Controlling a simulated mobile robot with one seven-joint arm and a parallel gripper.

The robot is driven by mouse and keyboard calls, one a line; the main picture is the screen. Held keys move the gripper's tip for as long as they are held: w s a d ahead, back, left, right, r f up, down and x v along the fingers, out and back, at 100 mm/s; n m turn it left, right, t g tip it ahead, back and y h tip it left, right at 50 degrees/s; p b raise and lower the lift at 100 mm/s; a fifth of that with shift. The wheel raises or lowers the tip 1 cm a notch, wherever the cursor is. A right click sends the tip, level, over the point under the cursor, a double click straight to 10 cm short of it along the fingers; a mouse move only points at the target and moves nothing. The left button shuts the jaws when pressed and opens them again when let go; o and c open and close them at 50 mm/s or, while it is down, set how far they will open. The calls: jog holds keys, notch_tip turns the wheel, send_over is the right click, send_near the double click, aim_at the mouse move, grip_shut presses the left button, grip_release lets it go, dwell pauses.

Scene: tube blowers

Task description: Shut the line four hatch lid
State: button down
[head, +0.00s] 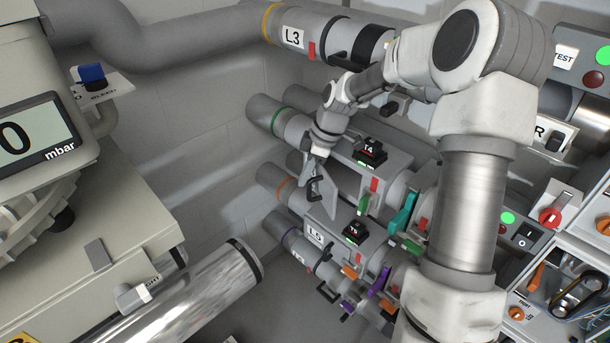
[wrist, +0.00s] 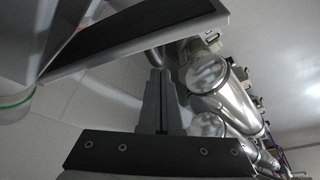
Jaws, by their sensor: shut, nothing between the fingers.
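The line four hatch lid (head: 326,198) is a grey plate with a black handle, standing open at a tilt on the near side of the grey pipe with the green ring (head: 279,120). In the wrist view the lid (wrist: 195,22) spans the upper left, with a dark inner face. My gripper (head: 319,153) is at the lid's upper end, on the pipe side. Its fingers (wrist: 160,88) are together and empty, below the lid in the wrist view. I cannot tell whether they touch it.
A box marked T4 (head: 369,151) sits on the line beside the lid. The L5 line (head: 316,235) with its T5 box (head: 354,232) runs just below. The L3 pipe (head: 322,36) lies above. A steel cylinder (head: 200,285) is at lower left; bare wall is left of the lines.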

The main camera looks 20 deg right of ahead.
notch_tip(320, 180, up, 9)
jog(key=s+a+f+n+t+h+b, duration=0.1)
jog(key=s+a+f+n+h+b, duration=0.1)
jog(key=a+f+n+h, duration=0.3)
jog(key=s+a+f+n+h+b, duration=0.1)
jog(key=s+a+n+h+b, duration=0.1)
jog(key=a+h, duration=0.55)
jog(key=w+d+r+x, duration=0.1)
jog(key=x, duration=1.1)
jog(key=shift+d+r+t, duration=0.3)
jog(key=shift+d+r, duration=0.05)
jog(key=shift+s, duration=0.1)
